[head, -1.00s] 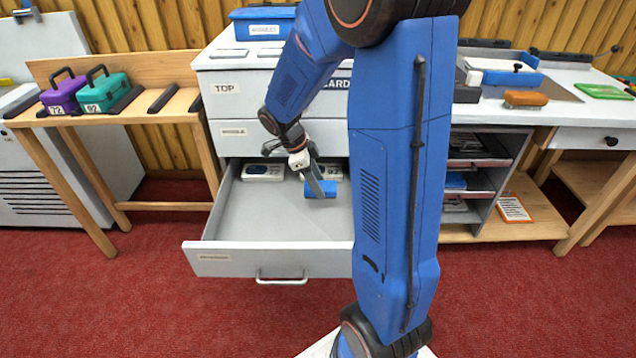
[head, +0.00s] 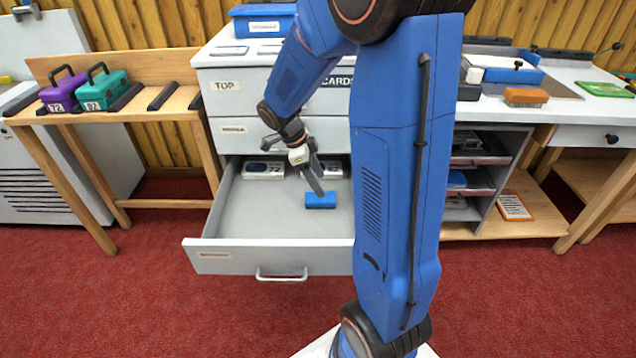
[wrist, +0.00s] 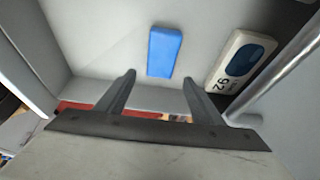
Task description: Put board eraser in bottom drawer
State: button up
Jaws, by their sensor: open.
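The blue board eraser (head: 320,200) lies on the floor of the open bottom drawer (head: 222,262), toward its right side. In the wrist view the eraser (wrist: 165,51) lies beyond my fingertips, apart from them. My gripper (head: 316,187) is above the drawer floor just over the eraser; in the wrist view my gripper (wrist: 158,85) shows two spread fingers with nothing between them. The drawer is pulled well out.
White numbered devices lie at the drawer's back, one at the back left (head: 263,170) and one beside the eraser in the wrist view (wrist: 240,62). A brown brush-like block (head: 526,97) sits on the right bench. Purple (head: 62,92) and teal (head: 104,90) cases stand left.

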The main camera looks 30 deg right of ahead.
aim_at(310, 196)
jog(key=w+a+r, duration=0.4)
jog(key=w+a, duration=0.4)
jog(key=a, duration=0.3)
jog(key=s+r+n+t+y, duration=0.1)
jog(key=s+r+n+t, duration=0.1)
jog(key=s+r+n, duration=0.4)
jog(key=s+r+n+t+y, duration=0.1)
jog(key=s+r+n, duration=0.35)
jog(key=s, duration=0.35)
jog(key=s+a+n+t+y, duration=0.1)
jog(key=s+n+t, duration=0.3)
jog(key=s+n, duration=1)
jog(key=shift+s+a+r+y, duration=0.15)
jog(key=shift+s+a+y, duration=0.25)
jog(key=shift+a, duration=0.1)
